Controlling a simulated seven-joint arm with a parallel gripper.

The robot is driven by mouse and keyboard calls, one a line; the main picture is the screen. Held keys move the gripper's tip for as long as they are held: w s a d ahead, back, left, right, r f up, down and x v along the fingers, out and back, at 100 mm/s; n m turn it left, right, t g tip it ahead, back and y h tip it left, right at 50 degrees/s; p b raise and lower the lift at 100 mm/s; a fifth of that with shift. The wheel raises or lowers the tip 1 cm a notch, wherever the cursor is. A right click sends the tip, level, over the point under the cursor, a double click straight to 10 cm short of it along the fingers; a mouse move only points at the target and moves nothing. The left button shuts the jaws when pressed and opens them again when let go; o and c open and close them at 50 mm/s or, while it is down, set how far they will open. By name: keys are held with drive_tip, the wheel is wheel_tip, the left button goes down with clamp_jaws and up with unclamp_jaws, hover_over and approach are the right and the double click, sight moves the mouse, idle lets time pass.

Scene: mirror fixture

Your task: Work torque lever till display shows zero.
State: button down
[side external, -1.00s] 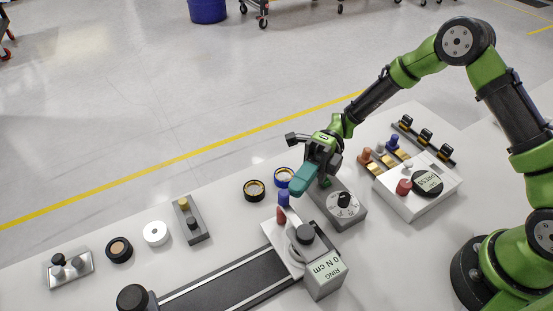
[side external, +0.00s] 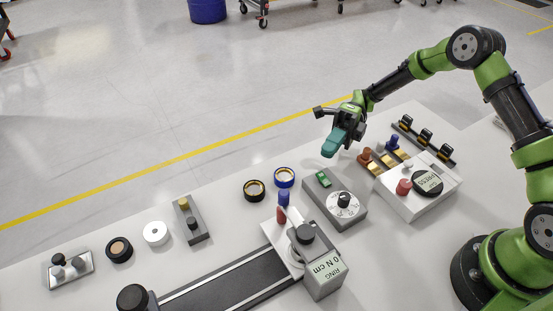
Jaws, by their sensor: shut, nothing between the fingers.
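The display (side external: 326,266) on the front of the ring fixture box reads "RING 0 N cm". A red upright grip (side external: 281,215) and a blue peg (side external: 284,198) stand at the fixture's back edge; I cannot tell which part is the torque lever. My gripper (side external: 333,146), with teal fingers, is shut and empty. It hangs above the back of the table, beyond and to the right of the fixture, apart from it.
A grey box with a green switch (side external: 323,179) and a dial (side external: 344,203) lies below my gripper. Two rings (side external: 284,177) lie left. A dark conveyor (side external: 230,285) runs front-left.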

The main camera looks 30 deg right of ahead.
drive_tip(key=shift+w+d+r, duration=0.15)
drive_tip(key=shift+w+d, duration=0.05)
drive_tip(key=shift+d, duration=0.05)
wheel_tip(320, 180, up, 16)
drive_tip(key=f, duration=0.1)
drive_tip(key=n+t+h, duration=0.8)
drive_tip(key=n+h, duration=1.3)
drive_tip(key=n, duration=0.5)
approach(295, 214)
drive_tip(key=s+d+r, duration=0.2)
drive_tip(key=s+r, duration=0.1)
drive_tip(key=s, duration=0.1)
drive_tip(key=s+a+r+n+t+y, duration=0.2)
drive_tip(key=a+r+n+t, duration=0.3)
drive_tip(key=a+n+t, duration=0.25)
drive_tip(key=s+d+x, duration=0.2)
drive_tip(key=x, duration=1.3)
drive_tip(key=shift+d+f+g, duration=0.25)
drive_tip(key=shift+f+g, duration=0.1)
drive_tip(key=shift+f, duration=0.2)
drive_tip(key=shift+w, duration=0.1)
